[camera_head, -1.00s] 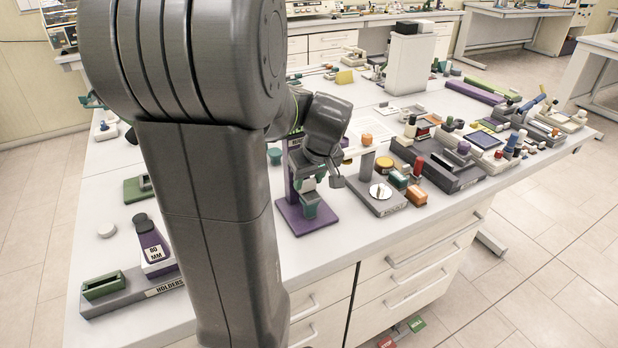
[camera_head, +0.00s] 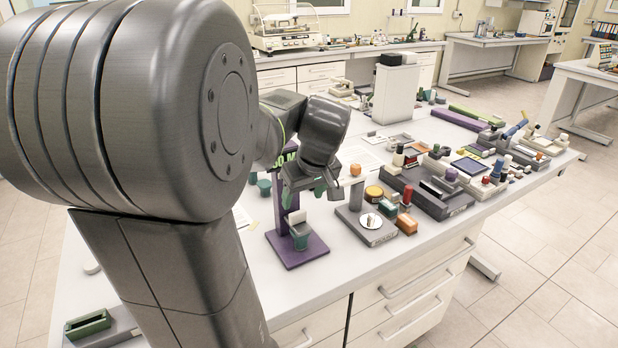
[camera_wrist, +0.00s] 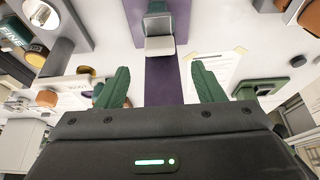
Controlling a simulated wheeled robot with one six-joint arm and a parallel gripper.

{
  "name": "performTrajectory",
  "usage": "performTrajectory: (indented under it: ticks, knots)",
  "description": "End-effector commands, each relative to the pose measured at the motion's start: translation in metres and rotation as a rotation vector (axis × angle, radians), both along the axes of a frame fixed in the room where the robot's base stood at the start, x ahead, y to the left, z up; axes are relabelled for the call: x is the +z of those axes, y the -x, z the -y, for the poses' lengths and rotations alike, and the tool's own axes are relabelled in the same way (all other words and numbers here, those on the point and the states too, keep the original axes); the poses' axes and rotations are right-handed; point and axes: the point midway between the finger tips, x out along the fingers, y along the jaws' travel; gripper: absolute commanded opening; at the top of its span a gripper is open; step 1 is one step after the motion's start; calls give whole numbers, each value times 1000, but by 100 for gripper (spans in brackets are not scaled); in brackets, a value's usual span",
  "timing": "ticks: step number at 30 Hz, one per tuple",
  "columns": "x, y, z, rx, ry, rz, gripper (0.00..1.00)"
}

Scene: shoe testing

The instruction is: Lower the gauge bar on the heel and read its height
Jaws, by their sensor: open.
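A purple stand has a flat base (camera_head: 298,250) on the bench and an upright post (camera_head: 284,212) behind. Green lettering near the post's top is partly hidden by my arm. A dark grey-green holder (camera_head: 300,232) stands on the base with a pale block (camera_head: 297,217), possibly the heel, at its top. The wrist view shows the pale block (camera_wrist: 160,46) beyond my fingertips, along the purple post (camera_wrist: 163,85). My gripper (camera_head: 303,191) is open and empty, just above the block and apart from it; its green fingers (camera_wrist: 161,82) are spread wide. I cannot make out the gauge bar.
A grey fixture with a round metal disc (camera_head: 371,221) stands right of the purple base, close by. A white cabinet (camera_head: 396,97) stands farther back. Sheets of paper lie behind the stand.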

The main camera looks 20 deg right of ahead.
Motion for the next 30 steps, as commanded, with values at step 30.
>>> performTrajectory:
  ticks: [30]
  knots:
    - [53,22,3,1,-2,-3,62]
